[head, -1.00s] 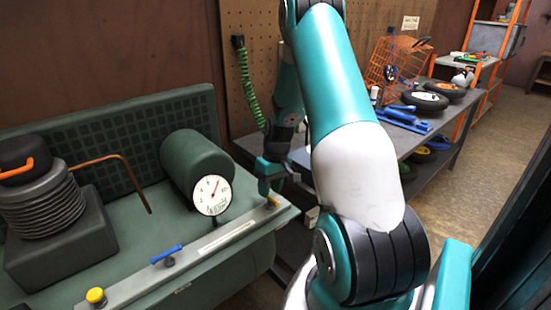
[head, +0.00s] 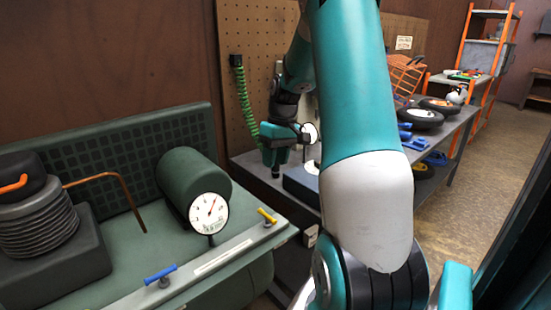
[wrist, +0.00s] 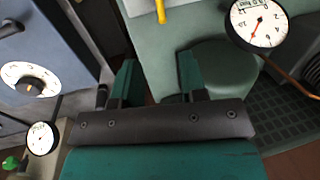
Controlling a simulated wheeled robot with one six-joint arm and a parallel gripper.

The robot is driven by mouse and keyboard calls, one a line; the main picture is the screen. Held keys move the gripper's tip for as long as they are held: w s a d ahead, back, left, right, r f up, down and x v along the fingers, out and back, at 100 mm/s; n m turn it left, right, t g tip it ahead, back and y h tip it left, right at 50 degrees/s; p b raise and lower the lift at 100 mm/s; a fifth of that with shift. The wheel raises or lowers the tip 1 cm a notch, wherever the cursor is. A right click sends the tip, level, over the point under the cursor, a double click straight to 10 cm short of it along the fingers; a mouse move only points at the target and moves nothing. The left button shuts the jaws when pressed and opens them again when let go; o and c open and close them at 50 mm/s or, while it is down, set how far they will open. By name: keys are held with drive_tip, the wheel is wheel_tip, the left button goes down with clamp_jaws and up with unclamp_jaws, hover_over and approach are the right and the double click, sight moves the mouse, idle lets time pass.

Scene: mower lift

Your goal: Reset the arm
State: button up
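My gripper (head: 275,160) hangs from my teal arm, past the right end of the green machine (head: 150,247) and in front of the pegboard. In the wrist view its two fingers (wrist: 156,78) stand apart with nothing between them, so it is open. The yellow valve lever (head: 267,216) on the machine's front rail is clear of the gripper. It also shows in the wrist view (wrist: 161,11). A white round gauge (head: 208,213) stands behind the rail, and a blue valve lever (head: 160,274) sits farther left on it.
A grey workbench (head: 447,126) runs back on the right with wheels and blue tools. A blue box with a white dial (wrist: 30,78) lies left of the fingers in the wrist view. A green coiled hose (head: 243,100) hangs on the pegboard. The floor at right is open.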

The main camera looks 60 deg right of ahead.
idle(0.3)
drive_tip(key=a+r+n, duration=0.3)
drive_tip(key=a, duration=1)
drive_tip(key=a+r+n, duration=0.2)
drive_tip(key=a+r, duration=0.1)
drive_tip(key=a, duration=1)
drive_tip(key=s+a+r+n+y, duration=0.1)
drive_tip(key=s+a+n, duration=0.3)
drive_tip(key=s+a, duration=1.1)
drive_tip(key=shift+n+y, duration=0.3)
drive_tip(key=shift+y, duration=0.2)
drive_tip(key=shift+r, duration=0.1)
